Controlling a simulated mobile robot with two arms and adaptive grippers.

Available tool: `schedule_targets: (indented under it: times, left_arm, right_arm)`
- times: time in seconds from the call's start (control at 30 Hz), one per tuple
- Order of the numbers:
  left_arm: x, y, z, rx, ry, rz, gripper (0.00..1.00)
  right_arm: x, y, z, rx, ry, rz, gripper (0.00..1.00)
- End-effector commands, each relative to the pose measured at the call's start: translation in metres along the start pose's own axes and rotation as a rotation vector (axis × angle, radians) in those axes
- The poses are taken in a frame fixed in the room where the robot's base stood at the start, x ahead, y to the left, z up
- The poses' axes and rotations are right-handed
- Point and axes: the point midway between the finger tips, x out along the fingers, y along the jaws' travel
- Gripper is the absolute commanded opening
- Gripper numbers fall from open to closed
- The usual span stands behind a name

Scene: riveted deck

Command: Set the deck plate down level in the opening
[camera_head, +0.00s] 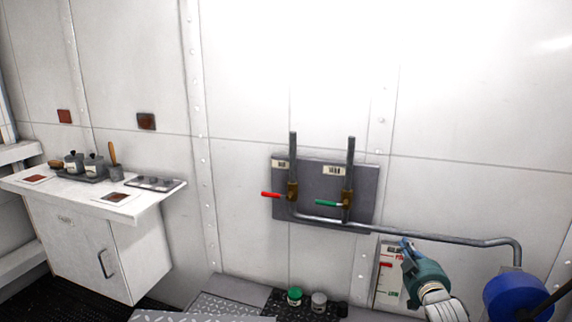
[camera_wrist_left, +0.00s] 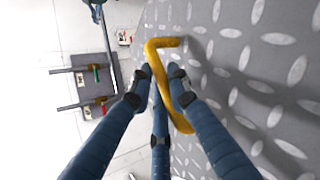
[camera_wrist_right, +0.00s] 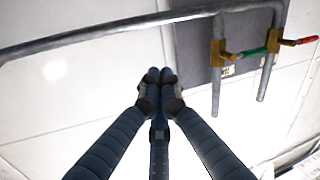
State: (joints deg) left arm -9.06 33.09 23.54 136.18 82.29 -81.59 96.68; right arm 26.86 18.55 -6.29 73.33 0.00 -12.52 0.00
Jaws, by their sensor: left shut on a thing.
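The deck plate (camera_wrist_left: 230,60) is grey with a raised diamond tread and fills the right of the left wrist view. A bent yellow handle (camera_wrist_left: 165,43) stands on it. My left gripper (camera_wrist_left: 160,75) is shut on this handle; it is out of the head view. Grey tread plating (camera_head: 228,306) shows at the bottom of the head view, cut off by the edge; I cannot tell which part is the held plate. The opening is not clearly seen. My right gripper (camera_head: 405,243) is raised before the wall; its fingers (camera_wrist_right: 155,77) are together and empty in the right wrist view.
A wall panel (camera_head: 320,175) carries pipes with a red-handled and a green-handled valve. A green-lidded jar (camera_head: 295,296) and a grey jar (camera_head: 319,301) stand at the wall's foot. A white counter (camera_head: 140,200) is at left. A blue round object (camera_head: 517,297) is at lower right.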

Motion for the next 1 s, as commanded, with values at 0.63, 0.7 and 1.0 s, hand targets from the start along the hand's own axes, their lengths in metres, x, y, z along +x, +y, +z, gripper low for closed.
schedule_targets:
  times: [0.63,0.7,1.0]
  left_arm:
    - [-0.001,0.002,0.001,0.002,-0.002,0.006,0.00]
    - [-0.001,0.002,0.001,0.002,-0.002,0.006,0.00]
    - [-0.001,0.002,0.001,0.002,-0.002,0.006,0.00]
  right_arm:
    - [-0.115,-0.119,0.285,0.031,-0.453,-0.147,0.00]
    - [-0.135,-0.132,0.312,0.034,-0.501,-0.164,0.00]
    - [-0.237,-0.180,0.419,0.043,-0.707,-0.230,0.00]
